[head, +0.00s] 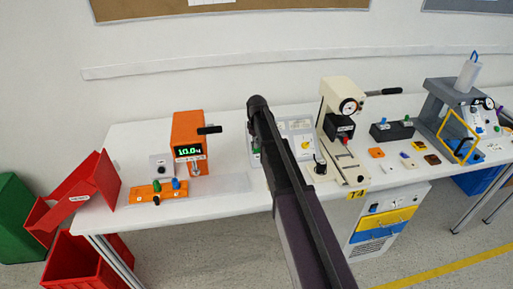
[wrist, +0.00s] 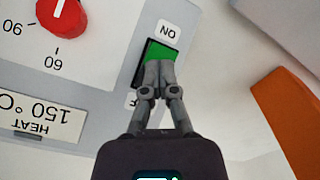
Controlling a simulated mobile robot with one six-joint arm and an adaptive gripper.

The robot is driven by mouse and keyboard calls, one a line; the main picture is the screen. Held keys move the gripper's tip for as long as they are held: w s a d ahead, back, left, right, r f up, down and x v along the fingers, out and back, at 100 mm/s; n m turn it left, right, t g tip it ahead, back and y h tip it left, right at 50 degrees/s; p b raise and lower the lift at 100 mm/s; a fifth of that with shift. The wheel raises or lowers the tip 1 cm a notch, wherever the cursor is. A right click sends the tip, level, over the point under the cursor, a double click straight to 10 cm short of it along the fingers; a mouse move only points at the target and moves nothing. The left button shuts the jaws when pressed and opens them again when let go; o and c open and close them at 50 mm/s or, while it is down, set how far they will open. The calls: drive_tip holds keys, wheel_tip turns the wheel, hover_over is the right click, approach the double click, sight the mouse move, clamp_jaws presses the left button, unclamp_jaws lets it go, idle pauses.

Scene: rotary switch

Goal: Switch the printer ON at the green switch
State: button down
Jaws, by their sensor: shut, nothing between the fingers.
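The green switch (wrist: 160,51) is a rocker in a dark frame on a light grey panel (wrist: 100,40) in the wrist view. An ON label (wrist: 168,32), upside down in the picture, sits above it; an OFF label (wrist: 132,100) below is partly hidden. My gripper (wrist: 158,66) is shut with nothing between its fingers. Its tips overlap the lower part of the green rocker; I cannot tell whether they touch it. The fingers hide that lower part, so the rocker's tilt is unclear. In the head view my arm hides the gripper and most of this area.
The panel carries a red dial (wrist: 62,17) and a HEAT 150 °C label (wrist: 38,116). An orange machine (head: 188,135) stands left of my arm, and a cream press (head: 338,110) stands to the right. A control box (head: 298,128) is just right of my arm.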

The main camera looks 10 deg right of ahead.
drive_tip(key=shift+r, duration=0.15)
drive_tip(key=shift+r+p, duration=3.3)
drive_tip(key=shift+p, duration=0.2)
drive_tip(key=s+m, duration=0.6)
drive_tip(key=s, duration=2.3)
drive_tip(key=shift+w, duration=0.1)
drive_tip(key=w+r+t, duration=0.2)
drive_tip(key=w+t, duration=0.1)
drive_tip(key=w, duration=0.7)
drive_tip(key=w+r+t+p, duration=0.1)
drive_tip(key=w+r+t, duration=0.1)
drive_tip(key=w, duration=0.7)
drive_tip(key=shift+w+t+p, duration=0.3)
drive_tip(key=shift+w+t, duration=0.1)
drive_tip(key=shift+t, duration=0.1)
drive_tip(key=shift+f, duration=0.1)
